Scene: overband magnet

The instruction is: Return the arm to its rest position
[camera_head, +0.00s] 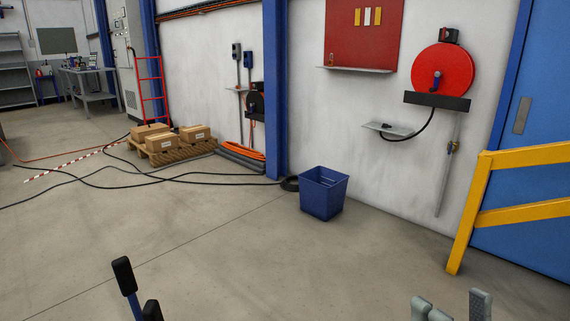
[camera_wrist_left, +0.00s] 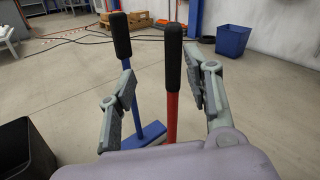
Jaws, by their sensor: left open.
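My right gripper (camera_head: 450,306) shows at the bottom right edge of the head view. Its grey fingertips stand apart with nothing visible between them; its lower part is cut off. My left gripper (camera_wrist_left: 160,68) shows in the left wrist view with its fingers spread. A red handle (camera_wrist_left: 173,105) and a blue handle (camera_wrist_left: 129,85), both with black grips, appear in the gap between the fingers. The blue one runs down to a flat blue foot (camera_wrist_left: 145,136). The foot of the red one is hidden behind my gripper. Whether a finger touches either handle, I cannot tell.
A blue bin (camera_head: 323,193) stands near the wall. A yellow railing (camera_head: 470,215) is at the right. Boxes (camera_head: 150,131) sit on a pallet (camera_head: 180,152); cables (camera_head: 110,184) cross the floor. A black container (camera_wrist_left: 22,150) is at lower left. The middle floor is clear.

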